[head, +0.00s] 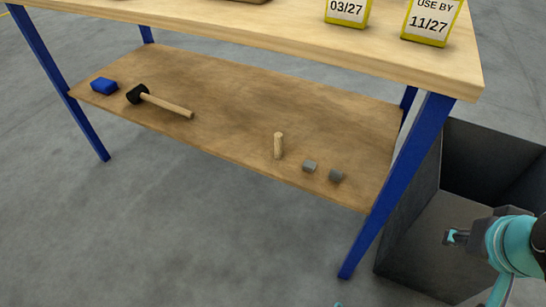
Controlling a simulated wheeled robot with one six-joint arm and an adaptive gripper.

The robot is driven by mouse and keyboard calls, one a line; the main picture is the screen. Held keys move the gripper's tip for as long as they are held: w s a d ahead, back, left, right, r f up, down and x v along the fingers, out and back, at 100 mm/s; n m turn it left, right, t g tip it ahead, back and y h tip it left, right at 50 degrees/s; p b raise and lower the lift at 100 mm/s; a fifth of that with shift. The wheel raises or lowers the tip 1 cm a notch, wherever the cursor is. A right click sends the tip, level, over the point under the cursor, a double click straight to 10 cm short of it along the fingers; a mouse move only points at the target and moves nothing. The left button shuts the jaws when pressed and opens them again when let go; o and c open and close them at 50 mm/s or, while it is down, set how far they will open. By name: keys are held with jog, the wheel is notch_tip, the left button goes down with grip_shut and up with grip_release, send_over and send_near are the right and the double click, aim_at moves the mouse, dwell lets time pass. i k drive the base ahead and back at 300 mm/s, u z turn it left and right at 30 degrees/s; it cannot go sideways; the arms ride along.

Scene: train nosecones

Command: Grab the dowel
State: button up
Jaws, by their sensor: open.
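The dowel (278,146) is a short, light wooden cylinder. It stands upright on the lower wooden shelf (240,110) of the workbench, near the shelf's front edge and right of its middle. My gripper (449,237) is at the right of the head view, in front of the dark bin and well to the right of the dowel. It is open, and I see nothing between its fingers. My arm partly covers the bin behind it.
Two small grey pieces (310,166) (336,176) lie right of the dowel. A mallet (160,101) and a blue block (104,86) lie at the shelf's left. The bench top (270,35) overhangs the shelf. A blue leg (398,185) stands between gripper and shelf. A dark bin (408,215) stands right.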

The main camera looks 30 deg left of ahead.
aim_at(278, 135)
jog(key=z, duration=0.25)
jog(key=i, duration=0.25)
jog(key=z, duration=1.35)
jog(key=k, duration=1.95)
jog(key=u, duration=2.15)
